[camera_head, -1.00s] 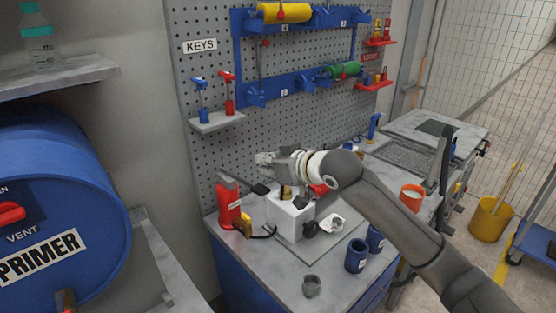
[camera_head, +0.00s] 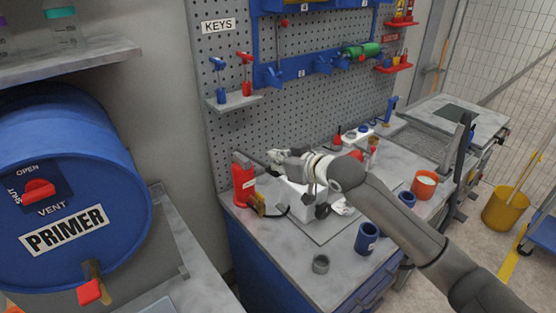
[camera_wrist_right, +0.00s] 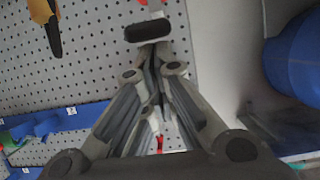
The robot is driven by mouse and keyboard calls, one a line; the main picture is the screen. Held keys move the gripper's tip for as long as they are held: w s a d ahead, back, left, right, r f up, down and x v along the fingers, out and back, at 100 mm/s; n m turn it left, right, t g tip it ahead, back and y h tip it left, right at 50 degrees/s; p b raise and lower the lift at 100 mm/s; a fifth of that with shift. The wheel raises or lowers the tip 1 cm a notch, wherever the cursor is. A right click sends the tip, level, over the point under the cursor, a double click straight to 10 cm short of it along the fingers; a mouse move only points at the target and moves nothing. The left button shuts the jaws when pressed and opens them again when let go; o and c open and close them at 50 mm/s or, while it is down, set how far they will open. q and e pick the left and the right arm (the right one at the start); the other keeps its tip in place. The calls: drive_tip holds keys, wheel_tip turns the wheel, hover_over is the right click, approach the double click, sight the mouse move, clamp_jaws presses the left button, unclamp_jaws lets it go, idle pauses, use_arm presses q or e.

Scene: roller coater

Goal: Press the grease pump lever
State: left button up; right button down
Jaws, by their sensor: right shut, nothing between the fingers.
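The red grease pump (camera_head: 243,182), with a white label, stands upright on the bench's left end, near the pegboard. Its lever runs from the top toward my right gripper (camera_head: 275,157). The lever's end is partly hidden there, and I cannot tell whether the gripper touches it. My right gripper is shut and empty, just right of the pump's top and above the left side of a white box. In the right wrist view its fingers (camera_wrist_right: 148,50) are closed together. My left gripper is not in view.
The white box (camera_head: 297,203) stands under my right arm. The pegboard (camera_head: 300,100) rises behind. A blue primer drum (camera_head: 70,180) is at left.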

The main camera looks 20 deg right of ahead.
wheel_tip(320, 180, down, 8)
drive_tip(key=s+t+b, duration=0.1)
drive_tip(key=t+b, duration=0.1)
drive_tip(key=b, duration=0.5)
drive_tip(key=shift+s+d+y, duration=0.15)
drive_tip(key=shift+s+y, duration=0.1)
drive_tip(key=shift+y, duration=0.15)
drive_tip(key=s+d+r, duration=0.3)
drive_tip(key=s+r, duration=0.3)
drive_tip(key=s, duration=0.3)
drive_tip(key=shift+s+d+r+p, duration=0.25)
drive_tip(key=shift+s+d+p, duration=0.1)
drive_tip(key=shift+p, duration=0.1)
idle(1.5)
